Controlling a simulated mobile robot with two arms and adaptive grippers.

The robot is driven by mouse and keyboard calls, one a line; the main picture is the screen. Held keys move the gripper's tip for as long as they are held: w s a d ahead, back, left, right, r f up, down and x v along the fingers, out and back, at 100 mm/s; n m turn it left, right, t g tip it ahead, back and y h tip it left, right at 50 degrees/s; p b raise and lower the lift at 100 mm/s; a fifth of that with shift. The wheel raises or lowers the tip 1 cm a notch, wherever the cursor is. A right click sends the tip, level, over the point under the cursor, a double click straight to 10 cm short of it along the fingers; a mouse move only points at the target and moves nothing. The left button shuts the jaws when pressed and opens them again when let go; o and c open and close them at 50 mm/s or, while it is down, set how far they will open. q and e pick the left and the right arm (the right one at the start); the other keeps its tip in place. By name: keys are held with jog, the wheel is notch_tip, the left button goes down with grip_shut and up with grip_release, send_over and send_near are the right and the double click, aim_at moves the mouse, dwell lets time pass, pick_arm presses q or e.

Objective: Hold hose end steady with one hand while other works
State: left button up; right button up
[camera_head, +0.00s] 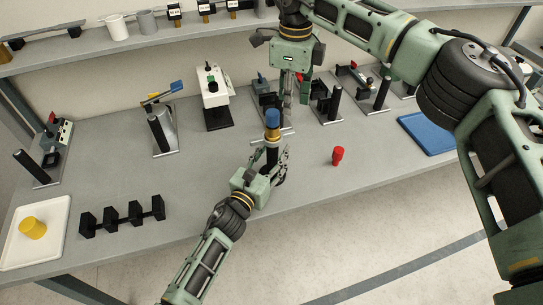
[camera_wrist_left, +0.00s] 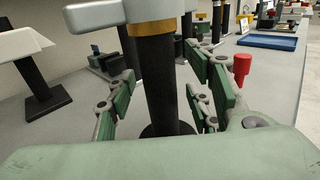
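A black post with a brass ring and a blue cap (camera_head: 272,118) stands near the middle of the bench. My left gripper (camera_head: 272,165) is at this post's lower part. In the left wrist view the black post (camera_wrist_left: 160,85) stands between my open left fingers (camera_wrist_left: 165,95), and gaps show beside it. A pale grey bar crosses above the brass ring (camera_wrist_left: 152,28). My right gripper (camera_head: 287,98) points down just behind and right of the blue cap; whether its fingers hold anything is unclear. I cannot make out which part is the hose end.
A small red piece (camera_head: 338,156) stands to the right. Several fixtures line the back, with a blue tray (camera_head: 428,133) at right. The front middle is clear.

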pick_arm(q)
grip_shut()
dwell(0.3)
pick_arm(e)
jog(key=shift+c, duration=0.4)
jog(key=shift+w+n, duration=0.1)
jog(key=shift+n, duration=0.4)
jog(key=c, duration=0.4)
jog(key=n, duration=0.2)
jog(key=shift+w+n+t, duration=0.3)
jog(key=shift+n, duration=0.1)
grip_shut()
pick_arm(q)
jog(key=shift+f, duration=0.1)
pick_arm(e)
jog(key=w+n+t, duration=0.1)
jog(key=n, duration=0.6)
jog(key=w+n+t, duration=0.1)
jog(key=n, duration=0.6)
jog(key=w+n+t+y, duration=0.1)
jog(key=w+n, duration=0.1)
jog(key=n, duration=0.5)
jog(key=shift+a+r+n, duration=0.35)
jog(key=shift+r+n, duration=0.05)
